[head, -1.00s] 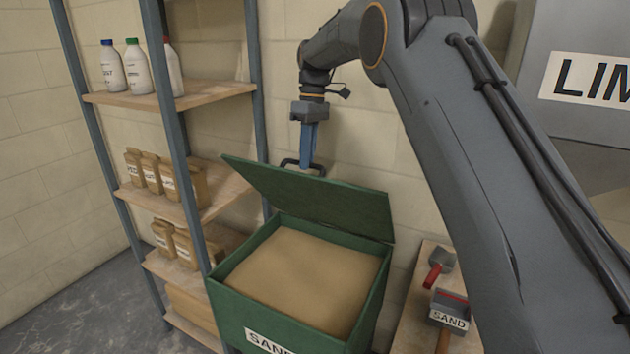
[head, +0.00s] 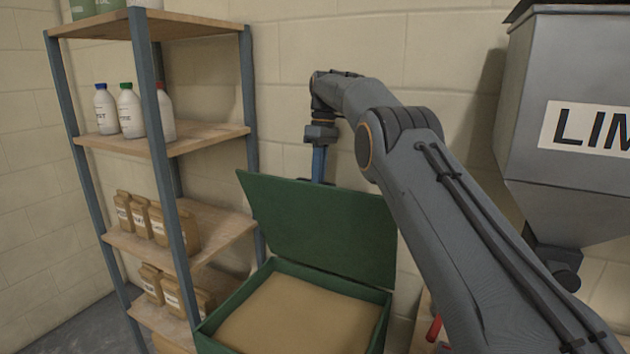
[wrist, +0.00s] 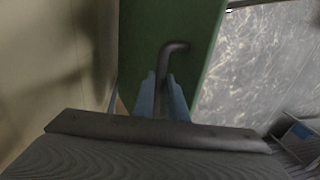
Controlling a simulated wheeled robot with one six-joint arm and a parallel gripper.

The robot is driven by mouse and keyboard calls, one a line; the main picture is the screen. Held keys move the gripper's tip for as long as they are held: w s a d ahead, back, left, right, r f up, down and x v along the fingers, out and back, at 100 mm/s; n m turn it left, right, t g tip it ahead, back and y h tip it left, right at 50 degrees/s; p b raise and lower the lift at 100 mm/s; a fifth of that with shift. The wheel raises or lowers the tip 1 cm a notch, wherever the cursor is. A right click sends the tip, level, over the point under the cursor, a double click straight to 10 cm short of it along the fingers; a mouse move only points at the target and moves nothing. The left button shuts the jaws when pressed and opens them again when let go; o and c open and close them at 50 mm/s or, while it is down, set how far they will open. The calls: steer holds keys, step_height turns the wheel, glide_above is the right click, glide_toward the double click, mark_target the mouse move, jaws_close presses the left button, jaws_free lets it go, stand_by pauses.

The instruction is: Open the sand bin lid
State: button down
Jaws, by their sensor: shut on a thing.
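The green sand bin (head: 290,322) stands against the wall, full of tan sand (head: 300,322). Its green lid (head: 318,228) is raised steeply at the back in the head view, with the opening clear. My gripper (head: 318,180) is at the lid's top edge, its fingertips mostly hidden behind the lid. In the wrist view my gripper (wrist: 164,98) has its blue fingers shut on the dark lid handle (wrist: 172,56), which is fixed to the green lid (wrist: 140,40).
A shelf rack (head: 165,140) with bottles and bags stands close on the left. A grey lime hopper (head: 575,110) hangs at the right. A red-handled tool (head: 434,328) shows partly behind my arm. The wall is close behind the lid.

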steer(key=shift+w+d+f, duration=0.3)
steer(key=shift+f, duration=0.2)
steer(key=c, duration=1.8)
jaws_free()
steer(key=shift+w+f, duration=0.1)
steer(key=shift+w, duration=0.05)
steer(key=shift+o, duration=0.2)
steer(key=s+d+r+m, duration=0.1)
steer(key=s+r, duration=0.1)
steer(key=s+d+r+m, duration=0.1)
steer(key=s+r, duration=0.1)
steer(key=s+d+r+y+p, duration=0.1)
steer(key=s+r, duration=0.1)
steer(key=r, duration=0.1)
steer(key=shift+m, duration=0.4)
steer(key=s+d+r+m, duration=0.2)
steer(key=s+m, duration=0.2)
steer(key=s, duration=0.3)
steer(key=s+d+f+m+t+b, duration=0.1)
steer(key=s+d+f, duration=0.3)
steer(key=s+f, duration=0.5)
steer(key=s+d+f+m+t+h+b, duration=0.1)
steer(key=s+d+f+m+b, duration=0.1)
steer(key=s+d+f, duration=0.3)
steer(key=s+d+f+m+t+h+b, duration=0.1)
steer(key=s+d+f+m+b, duration=0.1)
steer(key=s+f, duration=1)
steer(key=shift+s+d+f+m, duration=0.35)
steer(key=shift+s+d+m, duration=0.2)
steer(key=shift+d, duration=0.6)
